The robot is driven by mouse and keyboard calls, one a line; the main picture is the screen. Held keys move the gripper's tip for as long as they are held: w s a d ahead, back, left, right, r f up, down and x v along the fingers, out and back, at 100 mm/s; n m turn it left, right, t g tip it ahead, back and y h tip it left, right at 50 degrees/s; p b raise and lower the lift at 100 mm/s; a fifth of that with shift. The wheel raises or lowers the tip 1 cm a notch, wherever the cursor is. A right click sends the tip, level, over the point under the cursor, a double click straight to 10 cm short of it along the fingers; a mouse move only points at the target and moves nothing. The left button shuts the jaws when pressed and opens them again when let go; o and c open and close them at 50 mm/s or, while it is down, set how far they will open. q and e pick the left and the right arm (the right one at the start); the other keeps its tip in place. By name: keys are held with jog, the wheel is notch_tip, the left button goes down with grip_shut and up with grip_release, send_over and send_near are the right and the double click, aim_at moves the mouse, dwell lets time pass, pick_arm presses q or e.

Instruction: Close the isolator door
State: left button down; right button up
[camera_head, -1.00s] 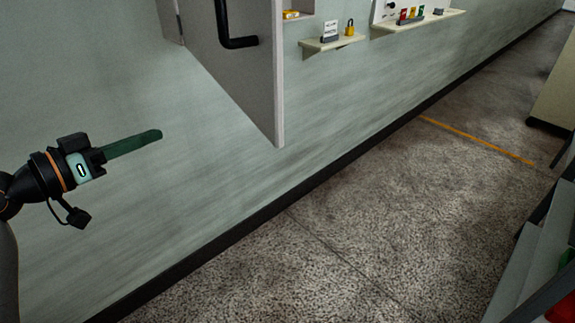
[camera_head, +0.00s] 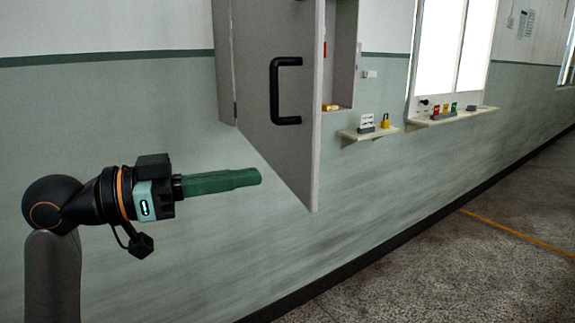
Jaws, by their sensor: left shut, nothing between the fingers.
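The isolator door (camera_head: 255,95) is a grey panel with a black D-shaped handle (camera_head: 288,92). It stands open, swung out from a grey wall cabinet (camera_head: 342,55) whose inside partly shows to the right of the door's edge. My left gripper (camera_head: 255,177) has long green fingers, shut with nothing between them. It is in front of the wall, below the door and left of its lower corner, apart from the handle. My right gripper is not in view.
A small shelf (camera_head: 352,134) on the wall holds a yellow padlock (camera_head: 385,121) and a small sign. Farther right, a longer shelf (camera_head: 450,117) carries several coloured items below a bright white board (camera_head: 455,45). The floor (camera_head: 430,270) along the wall is clear.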

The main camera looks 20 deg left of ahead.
aim_at(308, 169)
pick_arm(q)
jog(key=x, duration=0.6)
jog(key=shift+w+d+p, duration=0.2)
jog(key=shift+d+p, duration=0.1)
jog(key=shift+p, duration=0.1)
